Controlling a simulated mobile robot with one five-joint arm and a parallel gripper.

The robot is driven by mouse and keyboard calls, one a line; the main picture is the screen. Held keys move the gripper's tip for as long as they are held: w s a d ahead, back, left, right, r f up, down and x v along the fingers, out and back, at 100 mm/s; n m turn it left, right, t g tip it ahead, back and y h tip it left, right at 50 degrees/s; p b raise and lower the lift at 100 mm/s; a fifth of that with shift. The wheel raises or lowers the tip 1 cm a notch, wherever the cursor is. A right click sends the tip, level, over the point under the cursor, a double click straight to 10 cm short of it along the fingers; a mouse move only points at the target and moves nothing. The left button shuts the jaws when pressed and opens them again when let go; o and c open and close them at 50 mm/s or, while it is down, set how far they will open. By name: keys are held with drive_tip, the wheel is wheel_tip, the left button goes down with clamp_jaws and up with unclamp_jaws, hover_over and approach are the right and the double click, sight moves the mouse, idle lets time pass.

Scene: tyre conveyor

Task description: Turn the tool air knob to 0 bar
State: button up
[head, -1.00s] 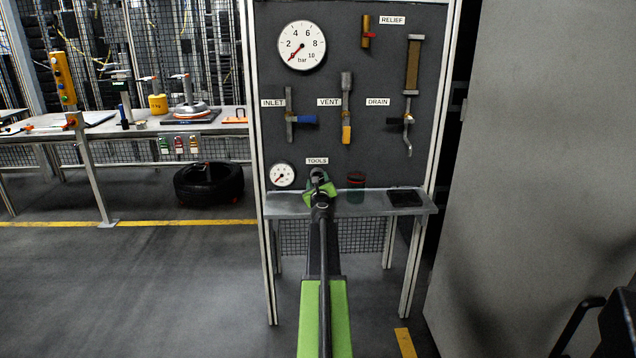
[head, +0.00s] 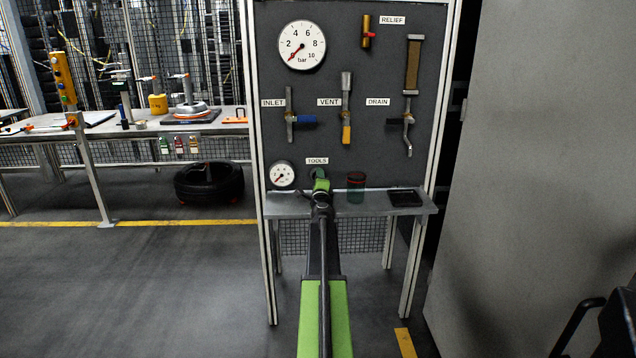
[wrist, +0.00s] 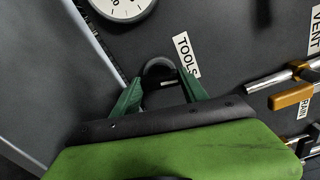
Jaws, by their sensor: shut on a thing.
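The tool air knob (wrist: 159,70) is a dark round knob just below the TOOLS label (wrist: 187,54) on the grey panel. In the wrist view my gripper (wrist: 160,88) has one green finger on each side of the knob and is shut on it. In the head view my gripper (head: 320,180) covers most of the knob under the TOOLS label (head: 317,161). The small gauge (head: 282,175) is left of the knob; its needle is too small to read surely. Part of a gauge (wrist: 122,5) shows at the top of the wrist view.
A shelf (head: 275,205) runs below the knob, with a dark green cup (head: 356,187) and a black tray (head: 404,198) to the right. The blue inlet handle (head: 306,119), yellow vent handle (head: 346,134) and drain valve (head: 408,132) are above. A large gauge (head: 301,46) is higher up.

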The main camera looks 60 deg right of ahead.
drive_tip(key=shift+s+d+n, duration=0.1)
drive_tip(key=shift+s+n, duration=0.05)
drive_tip(key=shift+n, duration=0.95)
drive_tip(key=o, duration=1.4)
drive_tip(key=v, duration=1.7)
drive_tip(key=shift+a, duration=0.25)
